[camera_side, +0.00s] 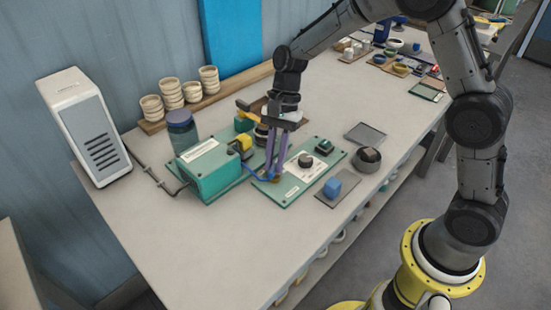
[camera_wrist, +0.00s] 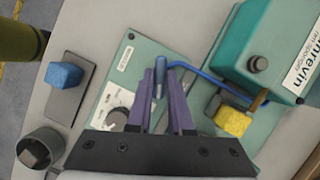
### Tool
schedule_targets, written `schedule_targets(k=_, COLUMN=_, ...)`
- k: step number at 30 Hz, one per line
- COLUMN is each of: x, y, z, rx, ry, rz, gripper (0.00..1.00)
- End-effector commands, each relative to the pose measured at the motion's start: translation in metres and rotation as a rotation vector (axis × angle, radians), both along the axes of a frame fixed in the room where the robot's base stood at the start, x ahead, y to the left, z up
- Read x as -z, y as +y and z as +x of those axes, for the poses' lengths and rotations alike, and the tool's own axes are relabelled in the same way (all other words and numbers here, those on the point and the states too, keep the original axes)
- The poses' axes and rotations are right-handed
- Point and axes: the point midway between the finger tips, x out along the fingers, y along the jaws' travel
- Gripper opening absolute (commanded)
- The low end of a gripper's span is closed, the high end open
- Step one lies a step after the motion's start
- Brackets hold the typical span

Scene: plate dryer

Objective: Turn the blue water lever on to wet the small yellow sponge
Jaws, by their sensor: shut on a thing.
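The blue lever (camera_wrist: 204,77) shows in the wrist view as a bent blue rod running from the teal machine (camera_wrist: 262,45) to between my fingers. My gripper (camera_side: 272,176) points down over the green panel (camera_side: 299,184), its purple fingers shut on the lever's end. In the wrist view my gripper (camera_wrist: 159,72) partly hides that end. The small yellow sponge (camera_wrist: 232,121) rests beside the teal machine, to the right of my fingers and apart from them. The sponge also shows in the side view (camera_side: 242,143), left of my gripper. I cannot tell whether it is wet.
A black knob (camera_side: 305,160) stands on the panel. A blue block (camera_side: 332,187) sits on a grey pad, near a round dark bowl (camera_side: 367,159). The table's front left is clear.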

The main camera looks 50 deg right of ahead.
Motion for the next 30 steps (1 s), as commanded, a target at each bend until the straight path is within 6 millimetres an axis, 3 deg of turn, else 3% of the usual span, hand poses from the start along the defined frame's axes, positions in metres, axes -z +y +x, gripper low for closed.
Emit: schedule_targets(k=30, x=-0.0014, y=0.0044, z=0.0045, rx=-0.944, ry=-0.002, rz=-0.002, gripper=0.0)
